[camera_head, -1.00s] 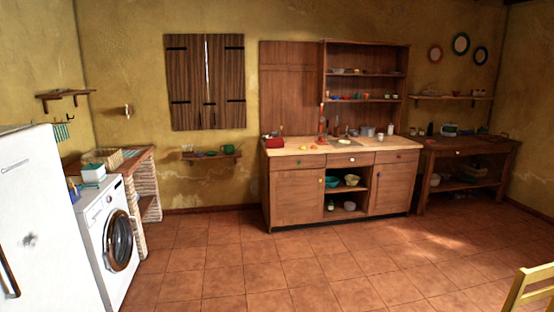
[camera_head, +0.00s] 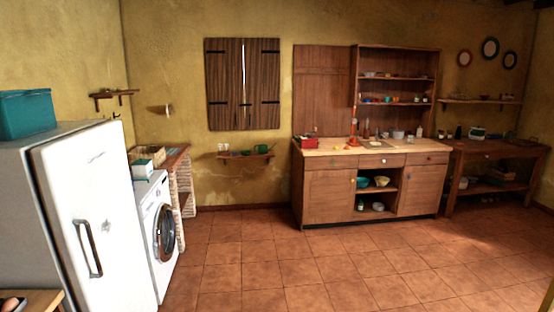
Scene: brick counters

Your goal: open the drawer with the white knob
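The wooden kitchen cabinet (camera_head: 328,195) stands against the back wall, right of centre. A row of drawers runs under its worktop: a left drawer (camera_head: 326,163), a middle drawer (camera_head: 372,161) and a right drawer (camera_head: 427,158). All look shut. The knobs are tiny at this distance, and I cannot tell for sure which one is white. The dark side table (camera_head: 500,152) to the right also seems to have a drawer front under its top. My gripper is not in view.
A white fridge (camera_head: 105,215) with a teal box (camera_head: 25,113) on top stands close at the left, beside a washing machine (camera_head: 157,235). A small wall shelf (camera_head: 245,155) hangs left of the cabinet. The tiled floor (camera_head: 300,270) before the cabinet is clear.

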